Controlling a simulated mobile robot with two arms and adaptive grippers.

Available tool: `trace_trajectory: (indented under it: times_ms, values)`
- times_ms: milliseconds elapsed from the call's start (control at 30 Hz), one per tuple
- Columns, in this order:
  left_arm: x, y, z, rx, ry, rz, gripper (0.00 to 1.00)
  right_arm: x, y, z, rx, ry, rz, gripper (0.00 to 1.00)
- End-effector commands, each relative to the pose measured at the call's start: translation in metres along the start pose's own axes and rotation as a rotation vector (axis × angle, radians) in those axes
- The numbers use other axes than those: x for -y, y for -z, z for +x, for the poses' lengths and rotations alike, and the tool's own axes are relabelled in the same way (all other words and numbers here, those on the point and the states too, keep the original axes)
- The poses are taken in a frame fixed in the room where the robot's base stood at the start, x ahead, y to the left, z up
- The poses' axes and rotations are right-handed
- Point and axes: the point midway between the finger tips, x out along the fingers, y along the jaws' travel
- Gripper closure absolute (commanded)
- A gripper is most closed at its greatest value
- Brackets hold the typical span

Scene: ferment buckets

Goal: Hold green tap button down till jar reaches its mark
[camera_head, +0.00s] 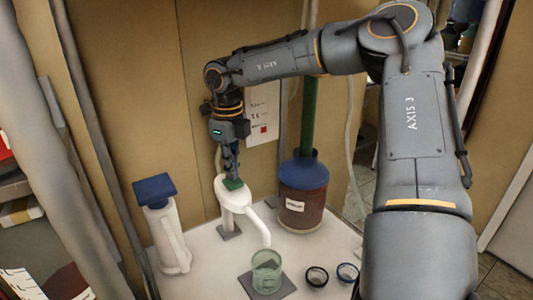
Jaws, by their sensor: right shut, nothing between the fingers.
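The white tap (239,199) stands on the white counter, with its spout (262,230) bending down to the right. The green button (233,184) is on top of the tap. My right gripper (232,174) is shut and points straight down, its fingertips at the button; they seem to touch it, though I cannot tell if it is pressed. A pale green glass jar (267,270) stands on a dark square pad (285,285) below the spout. Its mark and liquid level are too small to make out. My left gripper is not in view.
A brown bucket with a blue lid (303,173) stands behind right of the tap. A white dispenser with a blue top (166,238) stands at left. Two small dark-rimmed cups (317,276) (347,272) sit right of the jar. A wooden panel (140,95) closes the back.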

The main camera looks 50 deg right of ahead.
Motion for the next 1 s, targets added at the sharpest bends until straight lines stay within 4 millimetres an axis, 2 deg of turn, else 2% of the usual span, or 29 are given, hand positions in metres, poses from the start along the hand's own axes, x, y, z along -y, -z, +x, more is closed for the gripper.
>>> trace_trajectory:
  times_ms: [567, 1000]
  values:
    - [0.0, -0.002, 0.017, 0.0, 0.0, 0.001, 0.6, 0.0, 0.0, 0.019, -0.001, 0.0, 0.0, 1.0]
    - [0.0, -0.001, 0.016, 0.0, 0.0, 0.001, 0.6, 0.0, 0.001, 0.018, -0.002, -0.001, 0.0, 1.0]
